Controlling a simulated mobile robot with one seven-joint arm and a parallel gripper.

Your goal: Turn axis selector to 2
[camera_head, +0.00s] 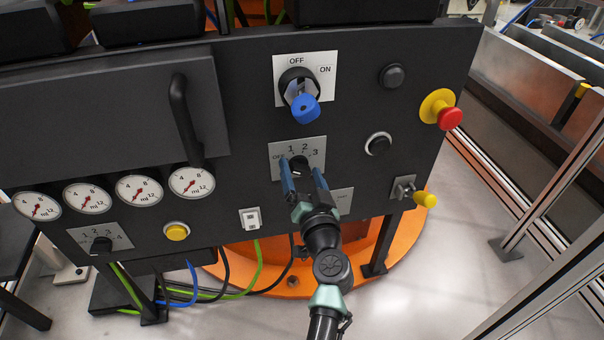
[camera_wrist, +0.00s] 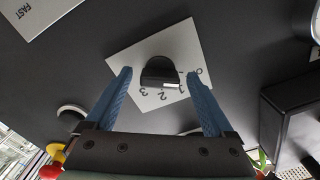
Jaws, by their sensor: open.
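The axis selector is a black rotary knob (camera_head: 299,163) on a light plate marked OFF, 1, 2 and 3, in the middle of the dark panel. In the wrist view the knob (camera_wrist: 160,70) appears upside down, with its numbers below it. A pale mark on its edge lies near the 1; its exact setting is unclear. My gripper (camera_head: 301,168) is open, its blue fingers pointing at the panel. In the wrist view the fingers (camera_wrist: 159,76) stand on either side of the knob, with visible gaps. I cannot tell how deep they reach.
Above is a blue-handled OFF/ON switch (camera_head: 304,105). To the right are black buttons (camera_head: 378,144), a red emergency stop (camera_head: 450,118) and a yellow-handled key switch (camera_head: 424,199). Left are gauges (camera_head: 139,189), a black handle (camera_head: 184,120) and another numbered knob (camera_head: 101,244).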

